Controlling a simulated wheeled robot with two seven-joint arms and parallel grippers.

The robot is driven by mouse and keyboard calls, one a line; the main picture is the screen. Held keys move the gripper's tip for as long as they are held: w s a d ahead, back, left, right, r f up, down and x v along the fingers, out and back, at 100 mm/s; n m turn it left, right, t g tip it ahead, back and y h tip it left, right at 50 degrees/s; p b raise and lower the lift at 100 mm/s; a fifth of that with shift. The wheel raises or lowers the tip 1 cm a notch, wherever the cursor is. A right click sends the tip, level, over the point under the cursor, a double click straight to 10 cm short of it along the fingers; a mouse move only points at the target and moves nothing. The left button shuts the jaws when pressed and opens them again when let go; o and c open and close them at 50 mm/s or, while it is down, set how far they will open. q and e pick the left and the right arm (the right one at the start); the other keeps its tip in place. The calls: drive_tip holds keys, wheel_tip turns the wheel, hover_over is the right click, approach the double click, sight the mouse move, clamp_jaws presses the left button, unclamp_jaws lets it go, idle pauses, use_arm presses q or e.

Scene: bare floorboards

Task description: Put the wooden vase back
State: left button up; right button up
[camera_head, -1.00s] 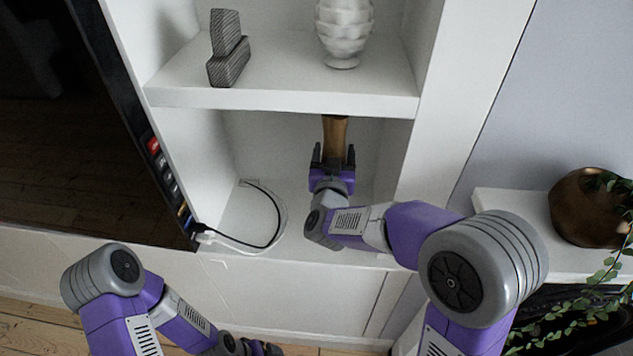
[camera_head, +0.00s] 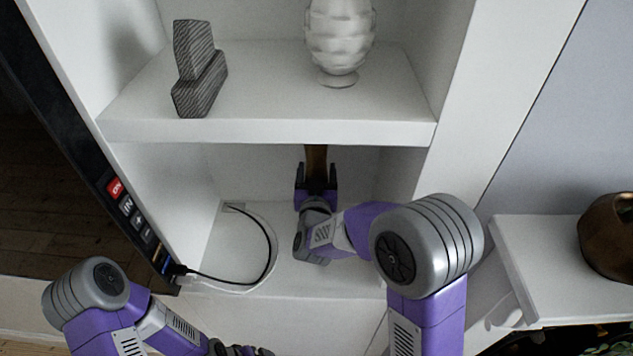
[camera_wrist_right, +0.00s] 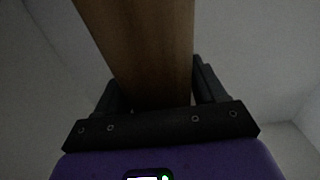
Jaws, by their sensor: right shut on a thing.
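The wooden vase (camera_head: 316,160) is a brown, upright piece inside the lower shelf compartment; its top is hidden behind the upper shelf board in the head view. My right gripper (camera_head: 316,180) is shut on it, low on its body. In the right wrist view the vase (camera_wrist_right: 145,45) rises between the two dark fingers of the right gripper (camera_wrist_right: 155,95) and widens toward the top of the picture. I cannot tell whether its base touches the shelf. My left gripper (camera_head: 240,350) is at the bottom edge of the head view, away from the shelf, only partly visible.
The upper shelf (camera_head: 270,131) holds a grey striped sculpture (camera_head: 200,75) and a white ribbed vase (camera_head: 340,40). A black cable (camera_head: 268,245) loops on the lower compartment's floor. A dark screen (camera_head: 60,170) stands left. A bronze pot (camera_head: 608,240) sits on a ledge at right.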

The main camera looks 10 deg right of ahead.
wheel_tip(320, 180, down, 2)
drive_tip(key=shift+f, duration=0.1)
drive_tip(key=shift+f+b, duration=0.15)
drive_tip(key=shift+b, duration=0.2)
drive_tip(key=o, duration=1.6)
drive_tip(key=shift+f, duration=0.1)
